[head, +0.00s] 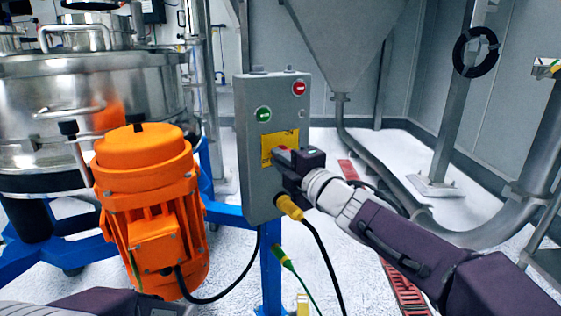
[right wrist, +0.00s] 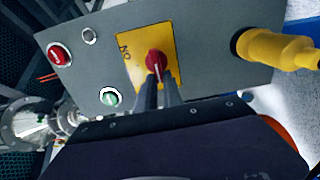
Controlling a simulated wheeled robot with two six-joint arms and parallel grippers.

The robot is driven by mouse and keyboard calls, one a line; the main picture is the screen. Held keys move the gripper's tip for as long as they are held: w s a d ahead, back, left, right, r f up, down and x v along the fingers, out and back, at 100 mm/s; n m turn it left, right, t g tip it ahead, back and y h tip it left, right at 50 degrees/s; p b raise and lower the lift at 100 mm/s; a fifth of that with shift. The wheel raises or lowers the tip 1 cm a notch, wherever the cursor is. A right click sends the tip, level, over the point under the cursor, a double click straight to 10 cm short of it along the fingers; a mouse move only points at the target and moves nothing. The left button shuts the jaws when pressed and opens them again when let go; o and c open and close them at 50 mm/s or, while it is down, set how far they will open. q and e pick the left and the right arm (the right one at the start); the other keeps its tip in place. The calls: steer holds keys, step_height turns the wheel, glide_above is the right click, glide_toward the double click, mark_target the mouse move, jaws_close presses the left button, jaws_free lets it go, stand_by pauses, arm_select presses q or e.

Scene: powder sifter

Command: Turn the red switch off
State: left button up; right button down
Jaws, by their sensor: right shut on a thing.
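The grey control box (head: 258,185) stands on a blue post in the middle of the head view. A yellow plate (head: 268,146) is on its front. The red switch (right wrist: 156,61) sits on the yellow plate (right wrist: 133,48) in the right wrist view. My right gripper (head: 283,156) is at the plate, and its fingers (right wrist: 158,88) are shut on the red switch. In the head view the gripper mostly hides the switch. My left arm shows only as a part at the bottom left edge of the head view; its gripper is out of view.
A green button (head: 263,114) and a red button (head: 299,88) are above the plate. A yellow plug (head: 289,207) with a black cable juts out below my right gripper. An orange motor (head: 150,205) and a steel sifter (head: 90,90) stand at left.

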steer(key=shift+f, duration=0.1)
stand_by(0.3)
steer(key=c, duration=1.5)
jaws_free()
steer(key=shift+s, duration=0.1)
steer(key=p+v, duration=0.3)
steer(key=v, duration=0.6)
